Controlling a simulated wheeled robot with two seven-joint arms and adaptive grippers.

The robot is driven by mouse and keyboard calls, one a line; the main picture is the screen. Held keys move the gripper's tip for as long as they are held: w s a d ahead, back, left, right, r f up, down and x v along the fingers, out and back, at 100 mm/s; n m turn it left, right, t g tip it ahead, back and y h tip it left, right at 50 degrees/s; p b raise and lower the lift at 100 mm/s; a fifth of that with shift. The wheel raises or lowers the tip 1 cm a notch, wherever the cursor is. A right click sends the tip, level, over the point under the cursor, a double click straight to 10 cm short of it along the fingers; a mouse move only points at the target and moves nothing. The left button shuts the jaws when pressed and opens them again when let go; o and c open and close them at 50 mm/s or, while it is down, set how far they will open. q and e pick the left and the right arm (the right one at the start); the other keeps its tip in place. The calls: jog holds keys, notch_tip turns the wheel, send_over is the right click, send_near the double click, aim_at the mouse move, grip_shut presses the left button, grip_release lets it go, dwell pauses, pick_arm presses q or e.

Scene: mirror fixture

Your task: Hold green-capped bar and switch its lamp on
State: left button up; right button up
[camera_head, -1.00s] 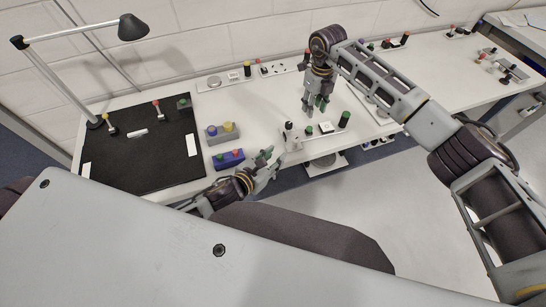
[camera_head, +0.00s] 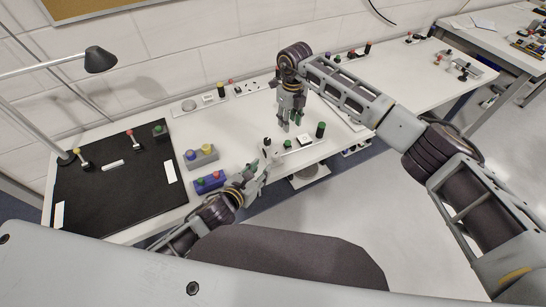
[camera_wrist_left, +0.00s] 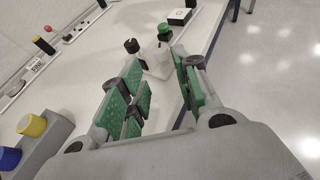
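The green-capped bar (camera_head: 320,130) is a dark upright cylinder at the right end of a small white fixture on the table's front edge. That fixture also bears a white-faced switch (camera_head: 305,140), a small green button (camera_head: 287,144) and a dark-topped white piece at its left end. In the left wrist view the green button (camera_wrist_left: 164,32) and switch (camera_wrist_left: 180,16) show past the fingers. My left gripper (camera_head: 262,172) is open and empty, just in front of the fixture's left end. My right gripper (camera_head: 291,122) points down behind the fixture, left of the bar, with fingers apart.
A grey box (camera_head: 201,158) with blue and yellow buttons and a blue box (camera_head: 210,183) stand left of my left gripper. A black mat (camera_head: 110,195) with levers lies farther left, beside a desk lamp (camera_head: 100,59). Another fixture (camera_head: 187,108) runs along the wall.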

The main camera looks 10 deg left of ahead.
aim_at(274, 156)
pick_arm(q)
jog(key=shift+x, duration=5.45)
grip_shut()
pick_arm(e)
grip_shut()
